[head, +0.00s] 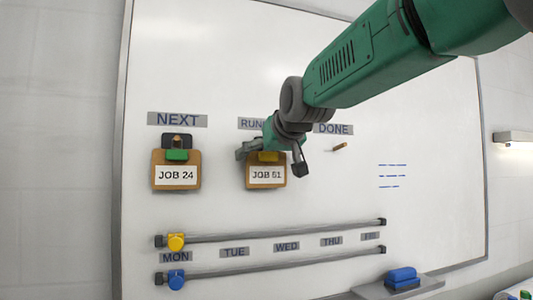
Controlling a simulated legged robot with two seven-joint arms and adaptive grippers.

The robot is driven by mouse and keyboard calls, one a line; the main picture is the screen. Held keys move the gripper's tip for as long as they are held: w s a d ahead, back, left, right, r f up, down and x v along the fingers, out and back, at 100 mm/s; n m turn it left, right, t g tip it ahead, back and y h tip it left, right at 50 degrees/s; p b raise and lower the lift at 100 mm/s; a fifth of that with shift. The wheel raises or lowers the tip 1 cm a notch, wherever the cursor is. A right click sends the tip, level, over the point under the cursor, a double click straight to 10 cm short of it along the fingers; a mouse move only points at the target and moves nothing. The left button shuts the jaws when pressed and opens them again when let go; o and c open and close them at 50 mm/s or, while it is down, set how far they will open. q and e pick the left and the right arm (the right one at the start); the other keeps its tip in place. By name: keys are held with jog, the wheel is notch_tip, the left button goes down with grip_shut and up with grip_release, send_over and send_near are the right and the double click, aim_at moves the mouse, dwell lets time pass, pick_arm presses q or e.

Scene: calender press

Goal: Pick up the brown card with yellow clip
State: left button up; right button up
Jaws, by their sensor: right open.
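The brown card with the yellow clip (266,171) hangs on the whiteboard below the RUNNING label. It bears the words JOB 51, and its upper part is partly covered by my gripper. My right gripper (272,162) is open, with one finger at the card's upper left and the other at its upper right, around the yellow clip. I cannot tell whether the fingers touch the card. My left gripper is not in view.
Another brown card, JOB 24 (176,175), with a green clip hangs at the left under NEXT. A bare peg (340,147) sticks out under DONE. Two rails (290,232) with yellow and blue sliders run below. A tray (398,287) holds a blue eraser (402,277).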

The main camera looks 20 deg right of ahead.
jog(key=shift+x, duration=0.8)
jog(key=shift+s, duration=0.25)
jog(key=shift+s+r, duration=0.1)
jog(key=c, duration=0.9)
jog(key=shift+o, duration=0.2)
jog(key=shift+p, duration=0.3)
